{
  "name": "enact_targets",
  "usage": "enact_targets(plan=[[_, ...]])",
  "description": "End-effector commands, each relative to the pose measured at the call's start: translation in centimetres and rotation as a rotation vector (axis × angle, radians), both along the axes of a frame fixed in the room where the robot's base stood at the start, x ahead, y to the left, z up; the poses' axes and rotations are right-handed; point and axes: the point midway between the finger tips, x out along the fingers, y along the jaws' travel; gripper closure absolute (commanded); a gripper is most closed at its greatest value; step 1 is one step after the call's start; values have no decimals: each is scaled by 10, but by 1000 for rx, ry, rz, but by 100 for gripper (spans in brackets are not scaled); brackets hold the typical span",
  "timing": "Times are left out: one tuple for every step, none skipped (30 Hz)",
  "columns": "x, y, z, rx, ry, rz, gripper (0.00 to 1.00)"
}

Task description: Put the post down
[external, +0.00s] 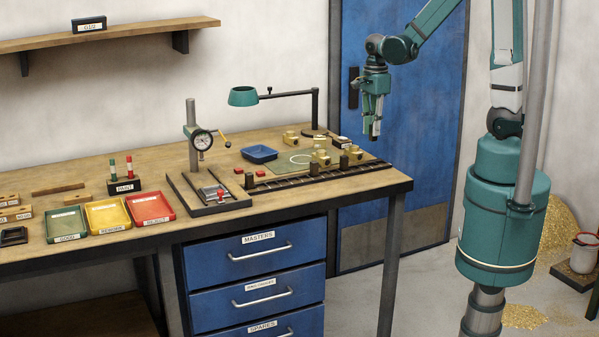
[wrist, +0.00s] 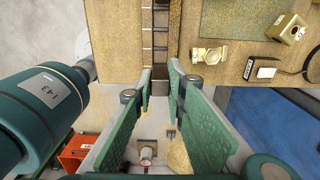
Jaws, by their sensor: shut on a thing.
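My gripper (external: 372,122) hangs in the air off the right end of the workbench, beyond the slotted rail (external: 318,176). Its green fingers also show in the wrist view (wrist: 161,88), pointing towards the table's edge and the end of the rail. The gripper is shut on the post, a small dark piece (external: 376,129) at the fingertips that is hard to make out. In the wrist view the held post cannot be told apart clearly between the fingers. Several short dark posts, such as one at the rail's left (external: 249,181), stand along the rail.
Brass parts (external: 320,158) and a blue tray (external: 259,154) sit behind the rail, with a lamp (external: 243,96) above. A dial gauge stand (external: 201,140) stands left of the rail. Green, yellow and red trays (external: 107,228) lie farther left. Open floor lies below my gripper.

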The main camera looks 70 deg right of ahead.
Motion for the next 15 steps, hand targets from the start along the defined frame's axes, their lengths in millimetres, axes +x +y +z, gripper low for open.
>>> enact_targets(plan=[[0,0,0,0,0,0,100],[0,0,0,0,0,0,100],[0,0,0,0,0,0,100],[0,0,0,0,0,0,100],[0,0,0,0,0,0,100],[0,0,0,0,0,0,100],[0,0,0,0,0,0,100],[1,0,0,0,0,0,100],[2,0,0,0,0,0,100],[3,0,0,0,0,0,100],[4,0,1,0,0,0,100],[6,-1,1,0,0,1,100],[8,-1,2,0,0,1,100],[11,-1,2,0,0,1,100],[15,-1,3,0,0,1,100]])
